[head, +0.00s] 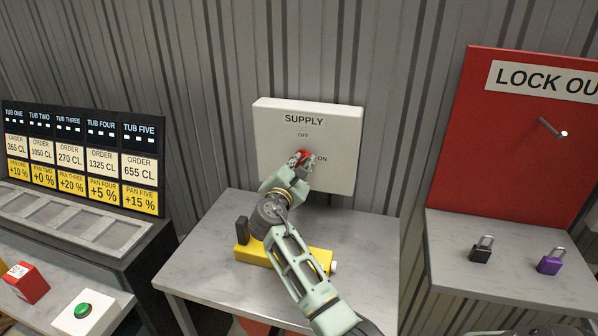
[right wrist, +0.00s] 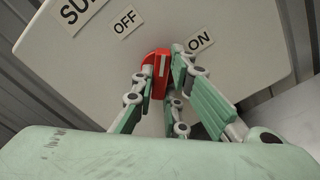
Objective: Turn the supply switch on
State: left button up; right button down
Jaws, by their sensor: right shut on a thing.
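The supply switch box (head: 275,135) is a white panel on the corrugated wall, with OFF marked above its red knob (head: 300,156) and ON to the knob's right. My right gripper (head: 304,169) is at the panel, shut on the red knob. In the right wrist view the fingers (right wrist: 165,85) stand on both sides of the red knob (right wrist: 159,60). Its white mark points roughly between the OFF label (right wrist: 125,22) and the ON label (right wrist: 199,41); the exact angle is hard to tell. The fingers hide part of the knob. My left gripper is out of view.
A grey table (head: 205,262) stands below the switch, with a yellow device (head: 245,253) partly behind my right arm. A red lockout board (head: 490,130) is at right, above a shelf with a black padlock (head: 480,255) and a purple padlock (head: 550,265). Order displays (head: 82,158) stand left.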

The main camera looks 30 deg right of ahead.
jog(key=m+b, duration=0.4)
jog(key=m, duration=0.1)
jog(key=shift+f+m, duration=0.2)
jog(key=shift+m, duration=0.1)
jog(key=shift+r+m+b, duration=0.1)
jog(key=shift+m+b, duration=1.65)
jog(key=shift+m, duration=0.25)
jog(key=c, duration=2)
grip_release()
jog(key=shift+c, duration=0.2)
jog(key=shift+o, duration=1.4)
jog(key=shift+r, duration=0.15)
jog(key=v, duration=1.2)
